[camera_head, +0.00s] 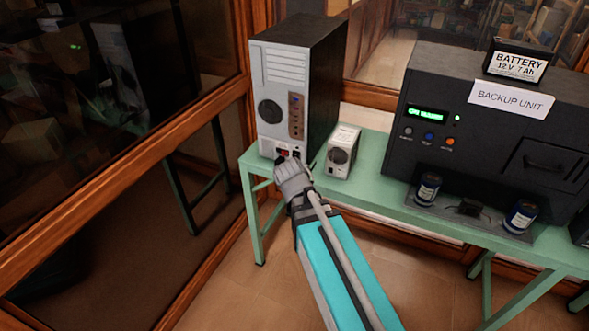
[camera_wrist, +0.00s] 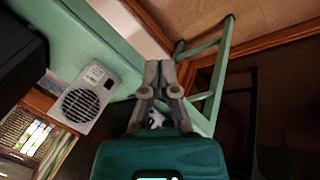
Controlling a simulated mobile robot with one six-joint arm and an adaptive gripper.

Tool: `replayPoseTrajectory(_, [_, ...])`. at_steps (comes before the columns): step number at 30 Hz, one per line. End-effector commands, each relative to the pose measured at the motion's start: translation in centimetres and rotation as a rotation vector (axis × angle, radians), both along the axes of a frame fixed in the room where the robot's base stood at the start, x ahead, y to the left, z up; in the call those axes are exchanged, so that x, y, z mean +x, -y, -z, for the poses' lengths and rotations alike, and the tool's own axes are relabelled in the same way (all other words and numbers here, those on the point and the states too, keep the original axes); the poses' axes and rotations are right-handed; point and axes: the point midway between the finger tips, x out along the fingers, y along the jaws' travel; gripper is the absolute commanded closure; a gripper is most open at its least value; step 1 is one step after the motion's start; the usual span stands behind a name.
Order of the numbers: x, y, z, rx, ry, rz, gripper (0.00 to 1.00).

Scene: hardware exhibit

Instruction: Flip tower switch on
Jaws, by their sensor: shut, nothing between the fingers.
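The tower (camera_head: 281,90) is a tall computer case with a pale grey front and black side. It stands upright at the left end of the green table. A small red switch (camera_head: 283,151) shows low on its front, close above my gripper. My gripper (camera_head: 286,163) is shut and empty, in front of the tower's lower edge. I cannot tell whether it touches the switch. In the wrist view my gripper (camera_wrist: 161,66) has its fingertips together; the switch cannot be made out there.
A small grey box with a round grille (camera_head: 342,150) stands right of the tower; it also shows in the wrist view (camera_wrist: 88,98). Further right is the black backup unit (camera_head: 480,125) with a battery (camera_head: 518,62) on top. A wood-framed glass wall (camera_head: 200,120) runs along the left.

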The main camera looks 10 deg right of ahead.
Motion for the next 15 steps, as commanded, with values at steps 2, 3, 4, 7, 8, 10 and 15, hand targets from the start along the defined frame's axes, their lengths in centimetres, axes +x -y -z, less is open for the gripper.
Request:
replayPoseTrajectory(2, [2.2,-0.6,1.1,-0.105,0.054,-0.076,1.00])
replayPoseTrajectory(3, [3.1,-0.8,1.1,-0.158,0.081,-0.117,1.00])
replayPoseTrajectory(4, [3.8,-1.1,1.1,-0.200,0.101,-0.145,1.00])
replayPoseTrajectory(7, [6.1,-2.2,0.8,-0.335,0.166,-0.248,1.00])
replayPoseTrajectory(8, [6.8,-2.6,0.7,-0.374,0.185,-0.278,1.00])
replayPoseTrajectory(10, [8.2,-3.7,0.3,-0.462,0.226,-0.348,1.00])
replayPoseTrajectory(15, [10.7,-6.4,-0.9,-0.638,0.304,-0.488,1.00])
